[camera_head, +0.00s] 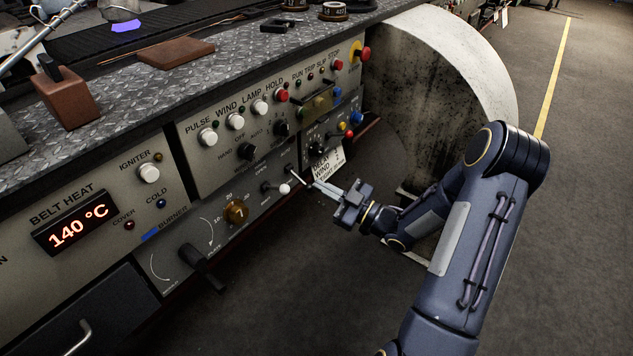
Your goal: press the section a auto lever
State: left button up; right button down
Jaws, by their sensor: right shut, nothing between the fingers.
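My right gripper (316,184) is shut and empty. It reaches in from the right, its fingertips close to the lower front panel (252,192). A short lever with a white ball end (285,188) sticks out of that panel just left of the fingertips. A thin dark lever (291,170) sits slightly above it, by the fingertips; I cannot tell whether they touch. A black selector knob (246,151) marked HAND, OFF and AUTO is on the upper panel (190,158). I cannot read which lever belongs to section A. My left gripper is not in view.
A white tag (326,165) hangs beside the fingertips. A brass dial (235,212) and a black handle (205,268) stick out lower left. A red stop button (363,54) is up right. A large pale drum (440,75) stands behind my right arm. The floor (290,310) below is clear.

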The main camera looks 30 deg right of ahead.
jog(key=v, duration=0.6)
jog(key=shift+f+p, duration=0.15)
jog(key=shift+p, duration=0.2)
jog(key=shift+w, duration=0.1)
jog(key=w+d+r+m+g+h, duration=0.1)
jog(key=w+r+m+g+h, duration=0.1)
jog(key=w+r+h, duration=0.3)
jog(key=s+r+m+g+h, duration=0.3)
jog(key=s+r+m+h, duration=0.1)
jog(key=s+m+h, duration=0.15)
jog(key=s+a+m+g+y, duration=0.2)
jog(key=s+a+g, duration=0.1)
jog(key=s+a, duration=0.6)
jog(key=s+a+m+g+y, duration=0.25)
jog(key=s+a, duration=0.35)
jog(key=s, duration=0.5)
notch_tip(320, 180, up, 32)
jog(key=n+g+p, duration=0.1)
jog(key=p, duration=3.1)
jog(key=shift+s+a+f, duration=0.2)
jog(key=shift+s+a, duration=0.05)
jog(key=shift+a, duration=0.15)
